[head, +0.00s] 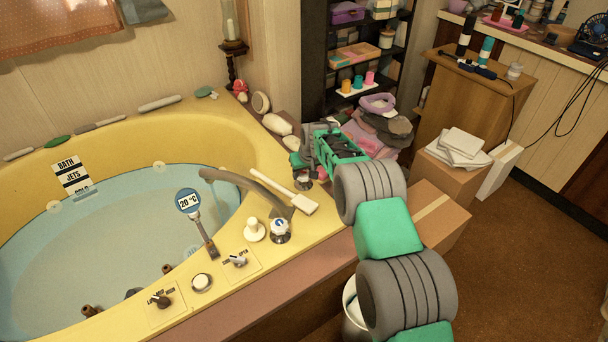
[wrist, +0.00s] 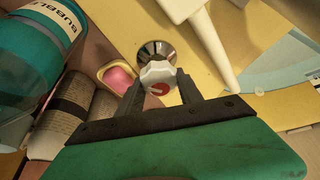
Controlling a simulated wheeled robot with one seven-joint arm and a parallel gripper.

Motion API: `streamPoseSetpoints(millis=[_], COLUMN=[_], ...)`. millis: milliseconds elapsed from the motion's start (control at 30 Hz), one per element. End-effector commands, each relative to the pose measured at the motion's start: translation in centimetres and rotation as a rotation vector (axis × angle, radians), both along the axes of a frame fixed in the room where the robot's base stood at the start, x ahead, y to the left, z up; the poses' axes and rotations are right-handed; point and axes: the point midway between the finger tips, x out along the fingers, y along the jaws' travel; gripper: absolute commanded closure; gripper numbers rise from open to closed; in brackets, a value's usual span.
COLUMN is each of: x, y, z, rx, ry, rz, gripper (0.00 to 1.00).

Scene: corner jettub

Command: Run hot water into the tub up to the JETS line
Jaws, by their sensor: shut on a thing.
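The yellow corner tub (head: 225,135) holds pale blue water (head: 110,250). Its surface lies near the lowest strip, COLD, of the level sign (head: 72,175), below JETS and BATH. The display (head: 188,201) reads 20 °C. The cold tap (head: 280,230), marked blue, stands on the rim. My gripper (head: 302,167) is at the far end of the rim. In the wrist view, its fingers (wrist: 158,92) are shut on the white hot tap knob (wrist: 157,74), which has a red mark.
A teal bubble bottle (wrist: 35,50) and a pink soap dish (wrist: 118,77) sit close to my gripper. Boxes (head: 440,215) stand right of my arm.

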Motion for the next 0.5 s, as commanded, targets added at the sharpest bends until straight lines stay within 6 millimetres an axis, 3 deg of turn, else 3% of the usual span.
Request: streamPoseSetpoints(millis=[500], x=[0.22], y=[0.00], z=[0.22], rx=[0.001], ry=[-0.007], rz=[0.155], gripper=[0.98])
